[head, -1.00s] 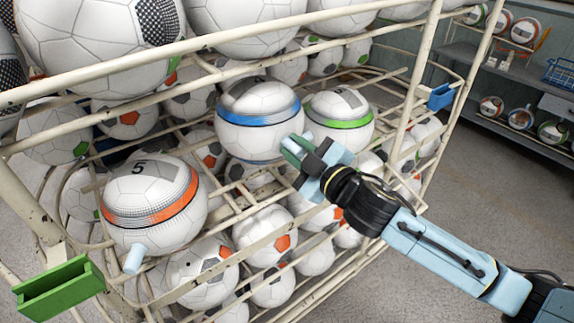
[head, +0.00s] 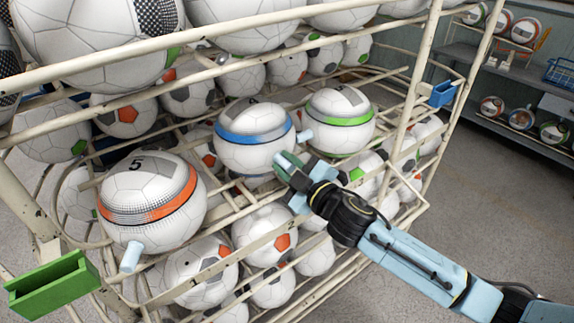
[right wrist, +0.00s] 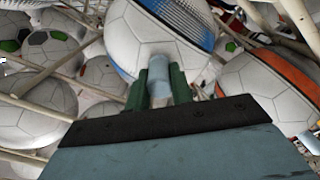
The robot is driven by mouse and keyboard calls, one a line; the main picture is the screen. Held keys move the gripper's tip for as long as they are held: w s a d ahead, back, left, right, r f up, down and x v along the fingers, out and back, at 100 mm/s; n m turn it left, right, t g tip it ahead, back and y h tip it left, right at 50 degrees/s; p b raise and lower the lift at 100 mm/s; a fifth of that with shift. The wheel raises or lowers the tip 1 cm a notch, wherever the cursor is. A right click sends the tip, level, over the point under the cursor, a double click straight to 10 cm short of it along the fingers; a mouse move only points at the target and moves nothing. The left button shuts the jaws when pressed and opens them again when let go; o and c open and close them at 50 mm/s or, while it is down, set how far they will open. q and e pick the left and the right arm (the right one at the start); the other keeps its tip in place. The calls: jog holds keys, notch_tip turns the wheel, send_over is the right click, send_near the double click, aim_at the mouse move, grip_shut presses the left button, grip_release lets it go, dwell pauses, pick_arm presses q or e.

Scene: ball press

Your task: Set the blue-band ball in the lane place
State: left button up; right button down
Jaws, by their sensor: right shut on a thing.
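The blue-band ball (head: 255,125) is white with a blue band and sits between the orange-band ball (head: 160,180) and the green-band ball (head: 340,105) at the rack's middle level. My right gripper (head: 285,168) is at its lower right front. In the right wrist view, the green fingers (right wrist: 157,85) are shut on the light-blue peg (right wrist: 160,72) of the blue-band ball (right wrist: 140,35). Whether the ball rests on the rails under it is hidden. The lane place is not clearly marked; the gap between the two other banded balls is filled by this ball. My left gripper is not in view.
The cream wire rack (head: 425,60) has bars above and in front of the balls.

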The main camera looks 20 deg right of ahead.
jog(key=c, duration=1.2)
grip_release()
jog(key=shift+c, duration=0.2)
jog(key=shift+s+d, duration=0.15)
jog(key=shift+s, duration=0.25)
jog(key=b+v, duration=0.1)
jog(key=v, duration=1)
jog(key=shift+s, duration=0.1)
